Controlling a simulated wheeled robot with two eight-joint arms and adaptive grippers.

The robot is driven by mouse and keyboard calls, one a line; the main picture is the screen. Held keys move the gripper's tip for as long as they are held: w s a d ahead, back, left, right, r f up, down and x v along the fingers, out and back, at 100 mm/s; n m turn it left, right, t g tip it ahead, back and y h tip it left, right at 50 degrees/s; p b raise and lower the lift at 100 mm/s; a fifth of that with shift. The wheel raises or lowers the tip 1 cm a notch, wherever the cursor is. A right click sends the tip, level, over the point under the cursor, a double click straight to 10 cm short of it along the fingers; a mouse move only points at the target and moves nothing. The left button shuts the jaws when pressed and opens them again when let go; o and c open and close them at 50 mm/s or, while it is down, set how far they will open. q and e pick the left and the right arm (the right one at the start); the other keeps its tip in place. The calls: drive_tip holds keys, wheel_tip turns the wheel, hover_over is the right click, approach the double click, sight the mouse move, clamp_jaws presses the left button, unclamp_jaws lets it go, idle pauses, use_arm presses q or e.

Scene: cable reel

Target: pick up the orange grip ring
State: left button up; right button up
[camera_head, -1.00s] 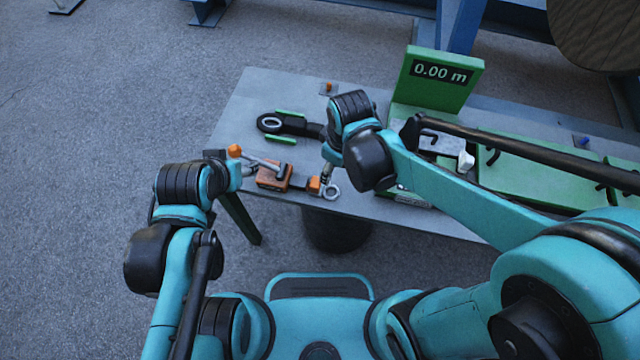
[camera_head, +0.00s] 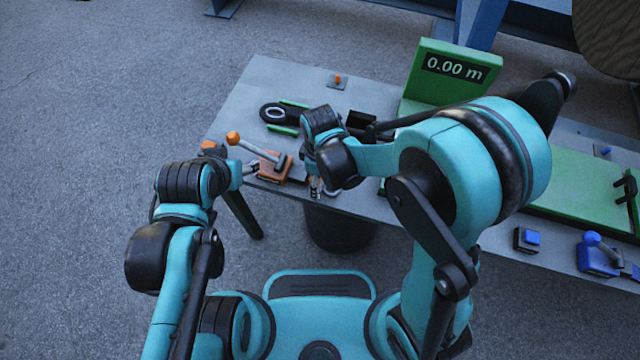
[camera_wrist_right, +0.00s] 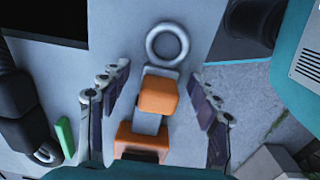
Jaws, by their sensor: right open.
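In the right wrist view the orange grip (camera_wrist_right: 158,96) has a grey metal ring (camera_wrist_right: 168,43) at its far end. My right gripper (camera_wrist_right: 160,88) is open, with one finger on each side of the orange grip and gaps on both sides. In the head view my right gripper (camera_head: 314,187) points down at the table's near edge and hides most of the grip and ring. My left gripper (camera_head: 249,168) is near the table's left front edge; its fingers are too small to judge.
An orange clamp (camera_head: 272,164) with an orange-knobbed lever (camera_head: 233,138) stands just left of my right gripper. A black holed part (camera_head: 274,113) lies between green rails. A green display (camera_head: 450,75) reads 0.00 m. A blue button (camera_head: 531,238) and blue lever clamp (camera_head: 598,254) are at right.

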drive_tip(key=c, duration=1.4)
wheel_tip(320, 180, up, 4)
drive_tip(key=p, duration=0.2)
drive_tip(key=shift+r+p, duration=0.15)
drive_tip(key=shift+p, duration=0.15)
drive_tip(key=s+d+r+p, duration=0.1)
drive_tip(key=s+d+r, duration=0.1)
drive_tip(key=s, duration=0.1)
drive_tip(key=s+d+r+p, duration=0.2)
drive_tip(key=s+d, duration=0.1)
drive_tip(key=s+d+r+p, duration=0.1)
drive_tip(key=s+d+r, duration=0.1)
drive_tip(key=s, duration=0.1)
drive_tip(key=shift+d+r, duration=0.3)
drive_tip(key=shift+r, duration=0.05)
